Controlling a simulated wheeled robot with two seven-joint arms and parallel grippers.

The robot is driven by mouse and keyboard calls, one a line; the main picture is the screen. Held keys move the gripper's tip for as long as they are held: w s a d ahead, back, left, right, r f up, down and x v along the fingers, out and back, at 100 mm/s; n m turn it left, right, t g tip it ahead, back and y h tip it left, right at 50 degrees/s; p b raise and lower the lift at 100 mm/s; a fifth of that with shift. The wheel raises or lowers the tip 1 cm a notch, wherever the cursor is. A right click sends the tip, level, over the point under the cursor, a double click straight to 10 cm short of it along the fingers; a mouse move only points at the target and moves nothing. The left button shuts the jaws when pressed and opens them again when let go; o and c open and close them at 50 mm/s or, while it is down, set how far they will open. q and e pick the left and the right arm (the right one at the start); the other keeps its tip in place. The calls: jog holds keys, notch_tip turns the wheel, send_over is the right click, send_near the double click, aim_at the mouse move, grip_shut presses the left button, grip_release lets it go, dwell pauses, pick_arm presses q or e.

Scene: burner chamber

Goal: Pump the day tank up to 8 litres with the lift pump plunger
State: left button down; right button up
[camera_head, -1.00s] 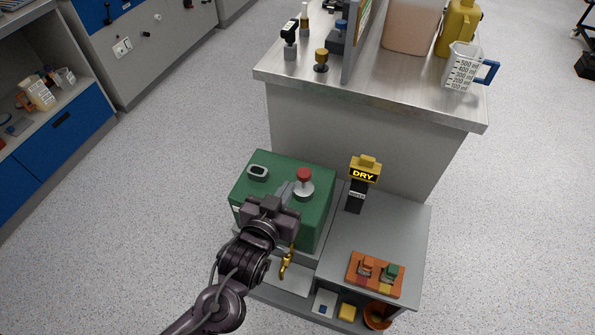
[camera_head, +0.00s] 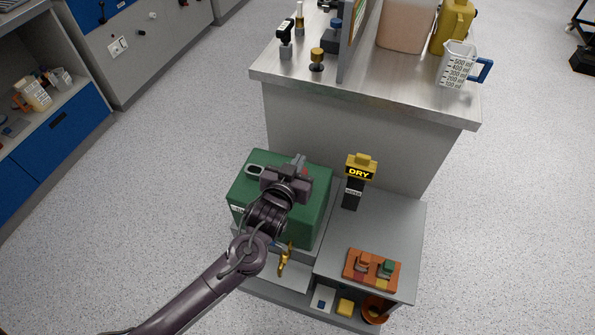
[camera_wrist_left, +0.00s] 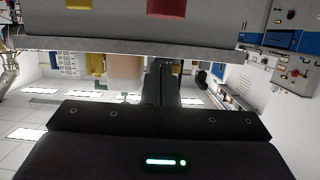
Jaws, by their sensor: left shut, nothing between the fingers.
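The red knob (camera_head: 305,172) of the likely lift pump plunger is on top of a green box (camera_head: 313,213). My left gripper (camera_head: 297,163) is over that box and hides most of the knob and its stem. The left gripper is shut and empty; whether it touches the knob I cannot tell. In the left wrist view its dark fingers (camera_wrist_left: 162,82) are together at the middle. A peach-coloured vessel (camera_head: 403,28), possibly the day tank, stands on the steel bench; no level reads clearly. My right gripper is out of view.
A black post with a yellow DRY sign (camera_head: 360,173) stands right of the green box. An orange block (camera_head: 372,269) lies on the grey stand (camera_head: 400,222). A brass tap (camera_head: 285,260) is at the box's front. A jug (camera_head: 457,66) stands on the bench (camera_head: 370,102).

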pick_arm(q)
notch_tip(320, 180, down, 4)
jog(key=shift+s, duration=0.15)
dwell(0.3)
